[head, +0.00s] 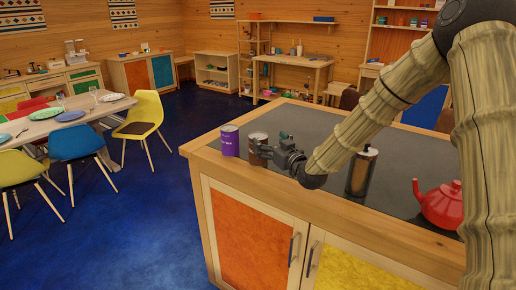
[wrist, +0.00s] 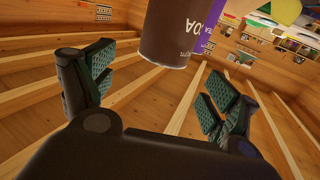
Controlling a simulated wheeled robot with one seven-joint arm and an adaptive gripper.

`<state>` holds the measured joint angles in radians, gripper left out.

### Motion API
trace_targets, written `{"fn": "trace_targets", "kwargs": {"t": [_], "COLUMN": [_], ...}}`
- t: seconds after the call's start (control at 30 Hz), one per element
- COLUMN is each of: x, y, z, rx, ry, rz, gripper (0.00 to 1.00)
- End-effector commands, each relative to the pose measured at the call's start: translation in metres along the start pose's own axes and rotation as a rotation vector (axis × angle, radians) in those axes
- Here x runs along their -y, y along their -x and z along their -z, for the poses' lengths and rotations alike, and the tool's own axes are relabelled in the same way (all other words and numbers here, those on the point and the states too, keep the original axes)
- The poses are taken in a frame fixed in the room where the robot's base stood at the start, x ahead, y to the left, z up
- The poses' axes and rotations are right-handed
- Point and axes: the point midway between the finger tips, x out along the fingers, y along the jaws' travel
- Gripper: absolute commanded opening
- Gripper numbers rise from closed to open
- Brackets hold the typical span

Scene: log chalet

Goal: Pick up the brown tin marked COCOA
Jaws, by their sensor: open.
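The brown tin (head: 258,147) stands on the dark worktop near its left end, partly hidden by my gripper. In the wrist view the tin (wrist: 172,38) appears upside down, with pale letters partly readable and its upper part cut off by the frame. My gripper (head: 268,151) is at the tin's right side in the head view. In the wrist view my gripper (wrist: 165,85) is open, with green pads spread wide and nothing held. The tin shows beyond and between the fingers, with no clear contact.
A purple tin (head: 229,140) stands close left of the brown tin, near the counter's edge. A tall dark canister (head: 361,172) and a red teapot (head: 440,206) stand to the right on the counter (head: 315,122). My arm reaches over the right side.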

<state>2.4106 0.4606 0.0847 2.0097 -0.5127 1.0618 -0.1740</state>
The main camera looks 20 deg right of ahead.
Motion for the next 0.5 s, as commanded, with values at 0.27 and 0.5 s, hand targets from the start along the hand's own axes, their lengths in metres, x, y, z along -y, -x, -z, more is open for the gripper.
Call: {"fn": "trace_targets", "kwargs": {"t": [0.27, 0.5], "x": [0.001, 0.003], "y": [0.0, -0.024], "z": [-0.029, -0.028], "rx": [0.002, 0.0], "ry": [-0.001, 0.0], "rz": [0.001, 0.004], "gripper": [0.88, 0.88]}}
